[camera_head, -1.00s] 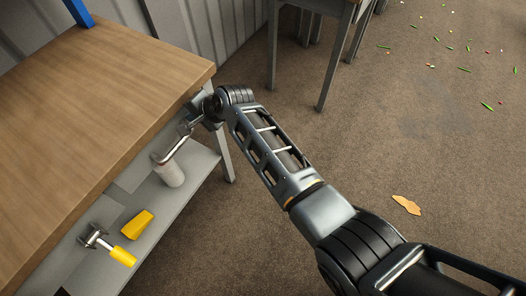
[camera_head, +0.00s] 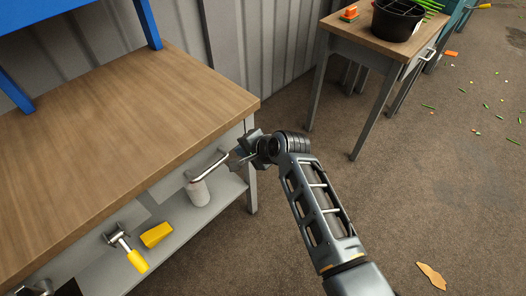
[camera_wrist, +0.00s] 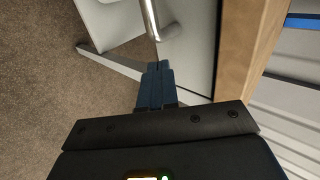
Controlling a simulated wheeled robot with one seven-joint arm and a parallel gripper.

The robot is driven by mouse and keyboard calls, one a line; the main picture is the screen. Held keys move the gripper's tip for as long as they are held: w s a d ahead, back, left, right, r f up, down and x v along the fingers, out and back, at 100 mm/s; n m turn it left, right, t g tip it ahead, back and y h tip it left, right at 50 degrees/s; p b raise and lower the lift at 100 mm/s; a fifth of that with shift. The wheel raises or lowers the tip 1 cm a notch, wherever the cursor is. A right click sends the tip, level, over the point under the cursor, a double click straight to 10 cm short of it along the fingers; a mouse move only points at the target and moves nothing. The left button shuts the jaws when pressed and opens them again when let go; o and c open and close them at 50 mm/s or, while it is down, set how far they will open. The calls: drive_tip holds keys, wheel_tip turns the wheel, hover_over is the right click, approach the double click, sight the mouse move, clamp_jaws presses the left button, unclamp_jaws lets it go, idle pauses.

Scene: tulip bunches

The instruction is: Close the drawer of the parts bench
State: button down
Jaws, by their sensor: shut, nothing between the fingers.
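The parts bench has a wooden top (camera_head: 130,130) and a grey front, in the left half of the head view. The drawer front (camera_head: 172,191) sits just under the top edge and looks about flush with it; a small gap cannot be ruled out. Its bar handle (camera_head: 207,166) sticks out; it also shows in the wrist view (camera_wrist: 151,18). My gripper (camera_head: 240,158) is beside the handle's right end, close to the bench front. In the wrist view its fingers (camera_wrist: 156,84) are together and empty, below the handle's end. Contact with the drawer front cannot be told.
On the bench's lower shelf (camera_head: 205,212) are a white cylinder (camera_head: 198,193), a yellow block (camera_head: 156,235) and a yellow-handled hammer (camera_head: 137,260). A second table (camera_head: 372,40) with a black container (camera_head: 397,19) stands behind, right. The floor right of the bench is mostly clear.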

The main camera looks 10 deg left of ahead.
drive_tip(key=v, duration=0.8)
drive_tip(key=shift+d+p, duration=0.2)
drive_tip(key=shift+p, duration=0.15)
drive_tip(key=shift+s, duration=0.1)
drive_tip(key=s+d+f+n+t+h, duration=0.1)
drive_tip(key=s+d+f+t+h, duration=0.15)
drive_tip(key=s+d, duration=0.75)
drive_tip(key=s+d+f+n+t+h, duration=0.15)
drive_tip(key=s+d+f, duration=0.25)
drive_tip(key=s+d, duration=0.6)
drive_tip(key=s+d+r+n+t+h, duration=0.1)
drive_tip(key=s+d+r+n+t, duration=0.1)
drive_tip(key=s+r, duration=0.8)
drive_tip(key=s+d+r+n+t+h, duration=0.2)
drive_tip(key=s+d+r, duration=0.3)
drive_tip(key=s+r, duration=0.6)
drive_tip(key=s+n+t, duration=0.1)
drive_tip(key=s, duration=0.1)
drive_tip(key=shift+s, duration=0.4)
drive_tip(key=shift+d, duration=0.1)
